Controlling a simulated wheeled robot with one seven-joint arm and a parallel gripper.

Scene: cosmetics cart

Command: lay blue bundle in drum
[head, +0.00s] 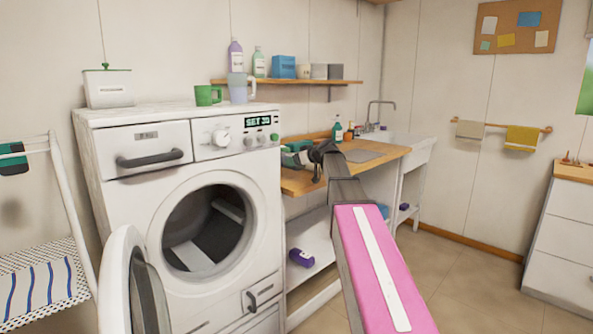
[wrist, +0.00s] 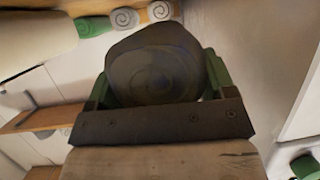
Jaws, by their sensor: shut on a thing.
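The washing machine's drum (head: 222,212) is open in the head view, with its round door (head: 118,270) swung out to the lower left. My gripper (head: 318,158) is above the wooden counter, right of the machine, apart from the drum. In the wrist view my gripper (wrist: 156,78) is shut on a rolled bundle (wrist: 155,65). The bundle looks dark bluish-grey, with its spiral end facing the camera and the green fingers on either side. In the head view the bundle is hard to make out at the end of my arm.
More rolls lie by the counter's edge in the wrist view: a green roll (wrist: 93,27), a grey roll (wrist: 125,19) and a white roll (wrist: 160,10). A purple bottle (head: 301,257) lies on the lower shelf. A drying rack (head: 50,232) stands left of the machine.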

